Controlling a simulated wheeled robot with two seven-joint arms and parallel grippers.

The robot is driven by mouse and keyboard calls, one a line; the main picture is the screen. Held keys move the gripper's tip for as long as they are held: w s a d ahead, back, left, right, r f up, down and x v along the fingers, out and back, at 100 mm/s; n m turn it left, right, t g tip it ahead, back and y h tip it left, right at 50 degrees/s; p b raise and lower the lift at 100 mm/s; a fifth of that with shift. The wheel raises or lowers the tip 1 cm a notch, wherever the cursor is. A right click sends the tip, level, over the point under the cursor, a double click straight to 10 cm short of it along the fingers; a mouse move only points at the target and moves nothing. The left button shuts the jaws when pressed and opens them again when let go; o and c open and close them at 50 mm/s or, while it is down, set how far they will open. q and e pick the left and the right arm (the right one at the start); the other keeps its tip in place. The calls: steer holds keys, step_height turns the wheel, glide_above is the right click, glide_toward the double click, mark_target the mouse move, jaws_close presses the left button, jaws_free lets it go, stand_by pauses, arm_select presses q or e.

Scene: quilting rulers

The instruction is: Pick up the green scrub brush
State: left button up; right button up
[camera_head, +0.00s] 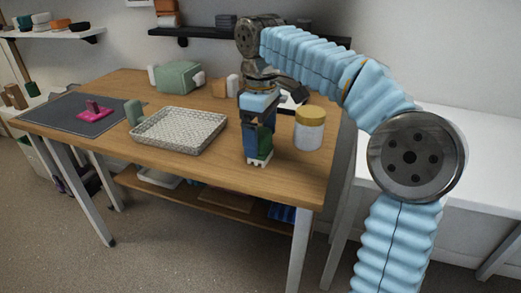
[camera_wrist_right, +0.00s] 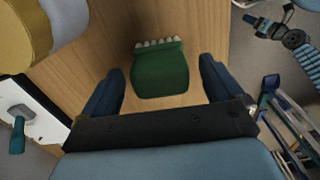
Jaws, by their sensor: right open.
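The green scrub brush (camera_wrist_right: 160,75) stands on the wooden table between the fingers of my right gripper (camera_wrist_right: 162,85) in the right wrist view. Its pale bristles show along its far edge there. My right gripper is open, with a gap between the brush and each finger. In the head view my right gripper (camera_head: 257,142) points down over the brush (camera_head: 262,154) near the table's front edge, partly hiding it. Part of my left arm seems to show small at the top right of the wrist view; its jaws are too small to read.
A jar with a yellow lid (camera_head: 310,127) stands close to the right of the gripper. A woven white tray (camera_head: 180,131) lies to the left. A dark mat (camera_head: 62,112) with a pink item (camera_head: 94,112) and a green block (camera_head: 134,112) are farther left.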

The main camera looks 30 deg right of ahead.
step_height(320, 180, down, 2)
steer(key=shift+f, duration=0.15)
steer(key=shift+c, duration=0.2)
steer(key=c, duration=1)
steer(key=shift+c, duration=0.2)
